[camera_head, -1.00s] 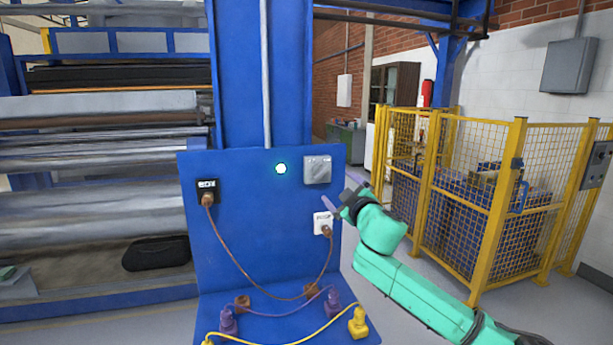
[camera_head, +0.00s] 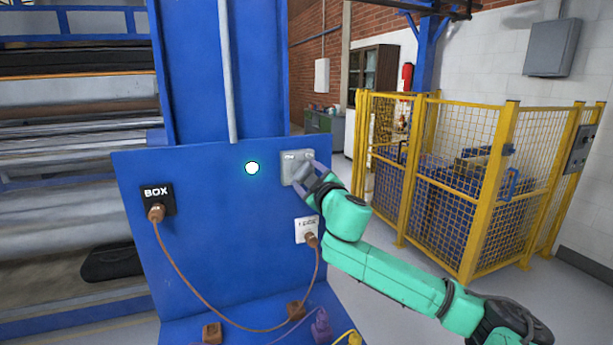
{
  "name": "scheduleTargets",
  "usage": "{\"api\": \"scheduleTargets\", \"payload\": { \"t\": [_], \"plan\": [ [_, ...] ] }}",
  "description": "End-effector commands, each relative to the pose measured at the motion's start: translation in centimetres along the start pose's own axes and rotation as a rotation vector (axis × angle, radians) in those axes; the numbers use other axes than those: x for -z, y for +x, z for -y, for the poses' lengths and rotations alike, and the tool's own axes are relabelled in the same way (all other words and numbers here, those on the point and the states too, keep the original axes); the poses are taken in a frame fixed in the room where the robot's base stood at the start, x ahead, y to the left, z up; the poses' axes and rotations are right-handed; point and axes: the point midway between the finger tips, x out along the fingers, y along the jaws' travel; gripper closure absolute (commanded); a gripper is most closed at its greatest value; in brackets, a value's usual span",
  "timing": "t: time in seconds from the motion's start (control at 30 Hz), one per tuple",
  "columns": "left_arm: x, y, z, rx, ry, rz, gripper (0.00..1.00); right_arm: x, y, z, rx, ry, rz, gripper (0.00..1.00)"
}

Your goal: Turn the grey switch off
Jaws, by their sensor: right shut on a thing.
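The grey switch (camera_head: 287,158) is a light grey box on the upper right of the blue panel (camera_head: 210,230). Small lettering at its top is too small to read. My right gripper (camera_head: 302,172), on the green arm, is at the front of the switch with its fingers around the knob. It is shut on the knob, and the fingers hide part of the switch's face. A round white light (camera_head: 252,168) with a teal rim shows on the panel to the left of the switch. My left gripper is out of view.
A black socket marked BOX (camera_head: 157,198) and a white socket (camera_head: 307,230) below the switch are joined by a hanging brown cable (camera_head: 190,300). Purple (camera_head: 320,325) and yellow (camera_head: 354,339) plugs lie on the ledge below. A yellow fence (camera_head: 485,190) stands at the right.

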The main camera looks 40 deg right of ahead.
Motion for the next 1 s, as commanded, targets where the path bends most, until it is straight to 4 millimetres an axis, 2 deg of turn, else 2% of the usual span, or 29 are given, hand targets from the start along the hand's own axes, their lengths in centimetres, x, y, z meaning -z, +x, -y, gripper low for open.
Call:
{"api": "scheduleTargets", "payload": {
  "t": [0.03,0.1,0.57,1.0],
  "plan": [
    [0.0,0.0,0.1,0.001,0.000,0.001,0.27,0.0,0.0,0.0,0.000,0.000,-0.001,0.61],
    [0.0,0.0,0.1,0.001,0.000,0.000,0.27,0.0,0.0,0.0,0.000,0.000,0.000,0.81],
    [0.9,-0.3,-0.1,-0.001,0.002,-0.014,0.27,-0.1,0.0,-0.2,-0.002,-0.099,0.003,0.81],
    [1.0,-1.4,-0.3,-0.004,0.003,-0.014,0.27,0.1,0.0,-0.7,-0.003,-0.466,0.005,0.81]
  ]
}}
